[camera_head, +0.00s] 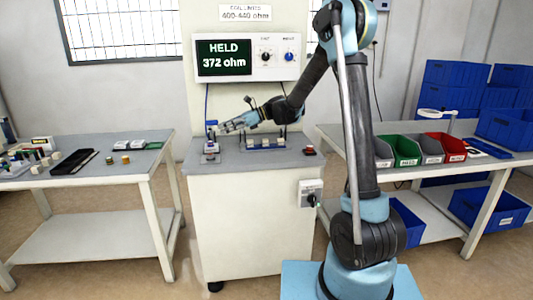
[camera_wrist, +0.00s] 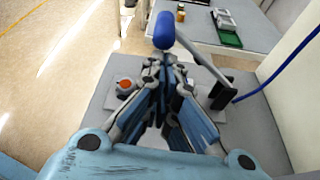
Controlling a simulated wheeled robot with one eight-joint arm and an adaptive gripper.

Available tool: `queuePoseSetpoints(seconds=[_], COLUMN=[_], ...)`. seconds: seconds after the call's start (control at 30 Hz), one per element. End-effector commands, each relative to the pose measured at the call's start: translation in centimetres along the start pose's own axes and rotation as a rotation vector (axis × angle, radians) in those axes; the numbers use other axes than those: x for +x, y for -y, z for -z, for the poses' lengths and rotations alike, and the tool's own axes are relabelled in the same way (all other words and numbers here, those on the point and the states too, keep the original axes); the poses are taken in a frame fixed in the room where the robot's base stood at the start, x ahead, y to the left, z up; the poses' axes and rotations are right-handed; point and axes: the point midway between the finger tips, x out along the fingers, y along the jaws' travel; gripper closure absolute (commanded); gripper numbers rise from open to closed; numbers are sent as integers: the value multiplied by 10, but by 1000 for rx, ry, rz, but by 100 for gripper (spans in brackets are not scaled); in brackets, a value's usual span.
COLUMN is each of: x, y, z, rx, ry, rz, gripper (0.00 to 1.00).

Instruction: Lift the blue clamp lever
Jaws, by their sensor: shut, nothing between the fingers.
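The blue clamp lever (camera_wrist: 163,30) shows in the wrist view as a rounded blue knob just beyond my fingertips. In the head view it is a small blue spot (camera_head: 211,124) at the left end of the grey bench top. My gripper (camera_head: 220,129) is beside it there, low over the bench. In the wrist view my gripper (camera_wrist: 164,72) has its fingers together with nothing held. I cannot tell whether a finger touches the knob.
A small box with an orange button (camera_wrist: 125,85) sits left of my fingers. A black upright post (camera_wrist: 222,92) and a blue cable (camera_wrist: 280,70) stand to the right. The tester display (camera_head: 224,57) reads HELD, 372 ohm.

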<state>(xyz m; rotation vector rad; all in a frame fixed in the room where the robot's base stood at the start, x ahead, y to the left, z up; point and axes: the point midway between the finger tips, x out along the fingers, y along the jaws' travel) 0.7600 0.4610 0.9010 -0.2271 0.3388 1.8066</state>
Motion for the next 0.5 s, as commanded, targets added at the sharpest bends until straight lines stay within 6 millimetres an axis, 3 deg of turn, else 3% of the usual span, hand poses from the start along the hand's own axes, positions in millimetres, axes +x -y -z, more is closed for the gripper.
queuePoseSetpoints(seconds=[0.5], x=[18], y=[-8], z=[60], rx=[-454], ry=[0], rz=[164], gripper=[100])
